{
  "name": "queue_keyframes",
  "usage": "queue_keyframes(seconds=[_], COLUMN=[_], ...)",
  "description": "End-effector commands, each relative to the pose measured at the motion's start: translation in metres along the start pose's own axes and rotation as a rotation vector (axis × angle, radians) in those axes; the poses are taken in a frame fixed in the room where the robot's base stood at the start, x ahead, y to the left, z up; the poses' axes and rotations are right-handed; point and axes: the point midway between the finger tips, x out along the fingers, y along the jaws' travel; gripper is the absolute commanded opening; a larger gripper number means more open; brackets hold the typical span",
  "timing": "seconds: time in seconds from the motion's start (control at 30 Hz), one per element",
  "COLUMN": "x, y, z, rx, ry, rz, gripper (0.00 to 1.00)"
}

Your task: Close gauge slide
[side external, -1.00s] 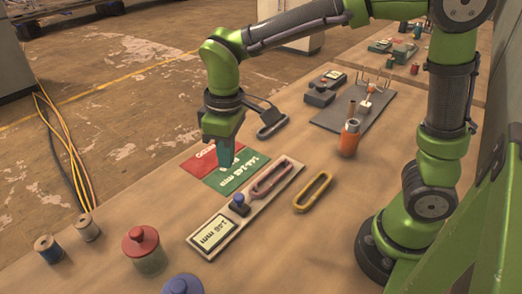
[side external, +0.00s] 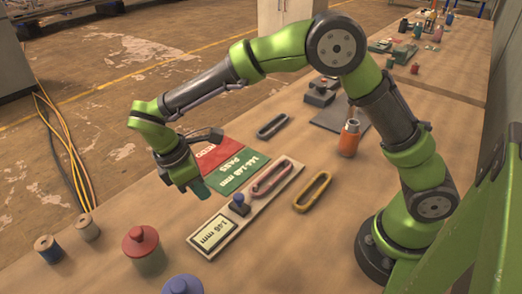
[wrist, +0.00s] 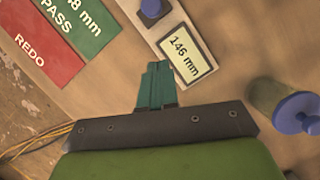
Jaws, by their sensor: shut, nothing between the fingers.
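The gauge (side external: 293,172) is a pale board lying on the bench. Its display (side external: 213,231) is at the near end and reads 146 mm in the wrist view (wrist: 184,50). A blue knob (side external: 240,204) stands just beyond the display and also shows at the top of the wrist view (wrist: 152,9). A red oval link (side external: 268,183) lies on the board's far part, close to the knob. My gripper (side external: 204,193) is shut and empty, left of the knob and apart from it. Its teal fingers (wrist: 157,75) point toward the board's left side.
A green PASS panel (side external: 240,174) and red REDO panel (side external: 212,155) lie beyond my gripper. A yellow link (side external: 313,191) lies right of the gauge, a dark link (side external: 272,126) behind. A red-lidded jar (side external: 142,250) and blue-lidded jar (side external: 183,287) stand nearer.

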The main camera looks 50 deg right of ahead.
Motion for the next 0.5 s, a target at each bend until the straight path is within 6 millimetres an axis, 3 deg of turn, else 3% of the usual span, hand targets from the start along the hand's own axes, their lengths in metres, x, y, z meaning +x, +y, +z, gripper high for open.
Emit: queue_keyframes(seconds=[0.17,0.3,0.5], x=[0.038,0.044,0.05], y=[-0.001,0.0,0.0], z=[0.001,0.021,0.034], rx=[0.0,0.004,0.003], ry=[-0.003,0.001,0.002], rz=[-0.003,0.0,0.002], gripper=[0.0,0.0,0.0])
